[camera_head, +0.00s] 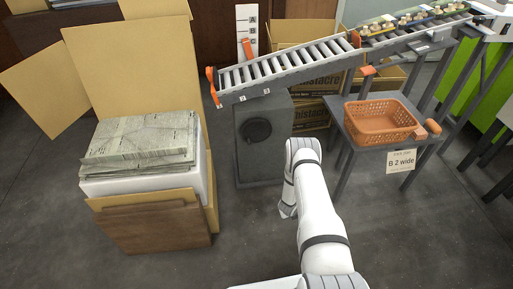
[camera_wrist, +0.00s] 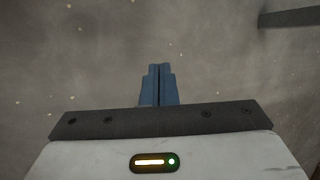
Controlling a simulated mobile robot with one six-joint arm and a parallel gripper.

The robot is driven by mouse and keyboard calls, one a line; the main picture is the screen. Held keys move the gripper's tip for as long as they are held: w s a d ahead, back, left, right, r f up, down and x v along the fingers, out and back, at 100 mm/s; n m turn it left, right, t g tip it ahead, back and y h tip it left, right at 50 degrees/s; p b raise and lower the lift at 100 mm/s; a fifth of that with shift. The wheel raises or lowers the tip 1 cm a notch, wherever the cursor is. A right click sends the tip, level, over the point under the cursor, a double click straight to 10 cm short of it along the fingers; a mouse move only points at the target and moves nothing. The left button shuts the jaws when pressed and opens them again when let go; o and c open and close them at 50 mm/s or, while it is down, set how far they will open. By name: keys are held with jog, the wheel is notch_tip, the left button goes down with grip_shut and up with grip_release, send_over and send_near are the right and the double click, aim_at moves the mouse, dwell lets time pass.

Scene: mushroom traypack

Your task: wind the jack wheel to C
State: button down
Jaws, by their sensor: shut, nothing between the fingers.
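A dark round wheel (camera_head: 256,130), which looks like the jack wheel, is on the front of a grey box (camera_head: 246,172) under the roller conveyor. A white scale board (camera_head: 242,20) with letters A, B and C stands behind the conveyor's left part. An orange pointer (camera_head: 247,49) is at the board's lower part, near C; its exact reading is too small to tell. My gripper (camera_head: 287,213) is low over the floor, in front of and right of the box, apart from the wheel. In the wrist view its blue fingers (camera_wrist: 158,70) are together and empty above bare floor.
A roller conveyor (camera_head: 285,66) slopes up to the right, with mushrooms (camera_head: 420,17) on trays at its upper end. An orange basket (camera_head: 381,120) sits on a grey side table with a "B 2 wide" card (camera_head: 401,161). An open carton (camera_head: 150,228) holding stacked sheets stands left.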

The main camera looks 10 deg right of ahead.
jog(key=w+d+r+n+t+h, duration=0.1)
jog(key=w+d+r+n+t, duration=0.1)
jog(key=w+r+n+t, duration=0.3)
jog(key=n+t+y, duration=0.9)
jog(key=n+t, duration=0.1)
jog(key=n, duration=0.1)
send_near(252, 139)
jog(key=s+d+f, duration=0.1)
jog(key=s+d, duration=0.4)
jog(key=x, duration=0.3)
jog(key=b+x, duration=0.1)
jog(key=x, duration=0.2)
jog(key=b+x, duration=0.1)
jog(key=x, duration=0.2)
jog(key=shift+w+f, duration=0.1)
jog(key=shift+f, duration=0.25)
jog(key=a, duration=0.2)
jog(key=a+r+b, duration=0.1)
jog(key=shift+w+a+r, duration=0.1)
jog(key=shift+w, duration=0.25)
jog(key=shift+a+r, duration=0.15)
jog(key=shift+a, duration=0.25)
jog(key=shift+a, duration=0.1)
